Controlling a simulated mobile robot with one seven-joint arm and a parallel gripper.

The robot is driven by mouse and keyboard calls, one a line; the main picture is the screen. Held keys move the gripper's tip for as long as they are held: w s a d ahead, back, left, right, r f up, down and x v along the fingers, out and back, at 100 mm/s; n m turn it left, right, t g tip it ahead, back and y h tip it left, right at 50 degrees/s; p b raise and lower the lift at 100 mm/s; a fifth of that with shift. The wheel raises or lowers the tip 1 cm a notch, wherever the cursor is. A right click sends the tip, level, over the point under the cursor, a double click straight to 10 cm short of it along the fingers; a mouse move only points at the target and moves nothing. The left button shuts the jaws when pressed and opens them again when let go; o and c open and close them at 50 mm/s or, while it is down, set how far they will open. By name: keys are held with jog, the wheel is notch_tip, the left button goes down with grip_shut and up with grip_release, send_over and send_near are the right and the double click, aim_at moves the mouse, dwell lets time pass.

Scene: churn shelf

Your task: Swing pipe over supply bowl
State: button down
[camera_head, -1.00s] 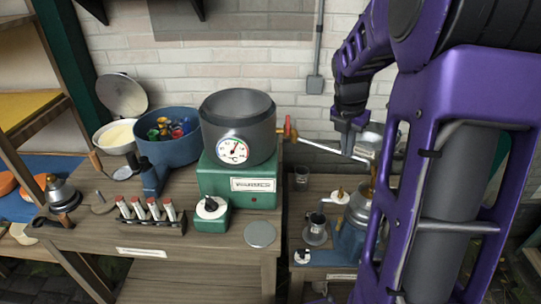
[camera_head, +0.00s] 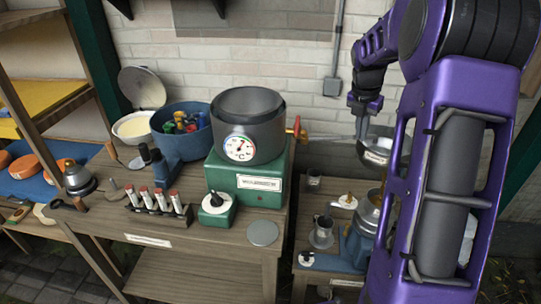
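The thin metal pipe (camera_head: 325,136) runs right, almost level, from the red-handled brass tap (camera_head: 297,132) on the grey vat (camera_head: 249,125). Its far end is near the left rim of a metal bowl with a white label (camera_head: 376,156), likely the supply bowl; I cannot tell whether the end is over it. My gripper (camera_head: 361,132) points down at the pipe's far end and the bowl's left rim. Its fingers are small and dark, so I cannot tell whether they are open, shut or touching the pipe. My purple arm hides the bowl's right side.
The vat stands on a green base (camera_head: 246,184) on the wooden bench (camera_head: 190,233). A blue tub (camera_head: 180,145) and a rack of red-topped tubes (camera_head: 158,203) are to the left. A lower table with a small pot (camera_head: 370,210) and cups stands below the bowl. Brick wall is behind.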

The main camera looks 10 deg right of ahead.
jog(key=shift+w+d, duration=0.25)
jog(key=shift+w, duration=0.65)
jog(key=shift+a+r, duration=0.1)
jog(key=shift+a, duration=0.05)
